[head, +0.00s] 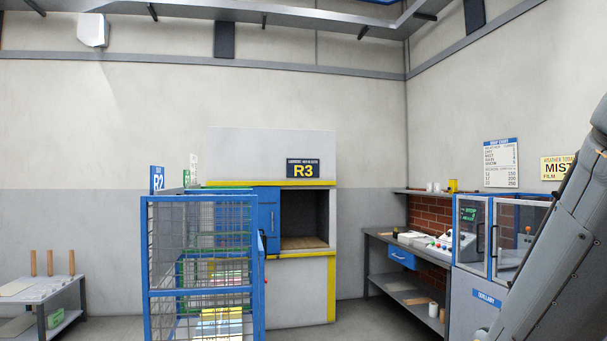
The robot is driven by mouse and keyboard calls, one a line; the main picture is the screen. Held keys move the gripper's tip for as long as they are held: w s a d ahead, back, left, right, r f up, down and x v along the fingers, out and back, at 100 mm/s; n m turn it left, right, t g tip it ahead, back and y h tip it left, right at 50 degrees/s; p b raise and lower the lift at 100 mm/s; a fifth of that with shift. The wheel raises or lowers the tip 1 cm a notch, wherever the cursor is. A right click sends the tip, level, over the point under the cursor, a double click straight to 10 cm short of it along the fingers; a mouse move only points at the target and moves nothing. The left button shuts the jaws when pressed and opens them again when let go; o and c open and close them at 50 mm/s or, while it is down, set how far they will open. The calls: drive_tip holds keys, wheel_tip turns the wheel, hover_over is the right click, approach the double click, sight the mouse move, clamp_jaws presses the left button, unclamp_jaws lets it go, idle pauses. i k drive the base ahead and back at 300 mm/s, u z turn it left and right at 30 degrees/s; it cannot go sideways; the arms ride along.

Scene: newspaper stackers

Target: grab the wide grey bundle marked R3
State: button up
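I cannot make out a wide grey bundle marked R3 in the head view. A dark sign (304,168) reading R3 in yellow is on the pale housing above an open bay (305,242). The visible part of the bay looks empty, with a brown floor. A blue-framed wire cage (201,293) stands in front and to the left. Coloured bundles or sheets (222,318) show through its mesh, but I cannot read any marks on them. My gripper is not in view; a grey link of my arm (565,250) crosses the right edge.
A low grey table (45,290) with wooden handles stands at far left. A workbench (395,240) and a blue-framed glazed cabinet (473,235) line the right. Floor (350,320) between cage and workbench is clear.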

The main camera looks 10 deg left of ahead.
sight(420, 244)
drive_tip(key=u, duration=0.25)
drive_tip(key=i, duration=3.5)
drive_tip(key=z, duration=0.35)
drive_tip(key=i, duration=1.9)
drive_tip(key=z, duration=0.55)
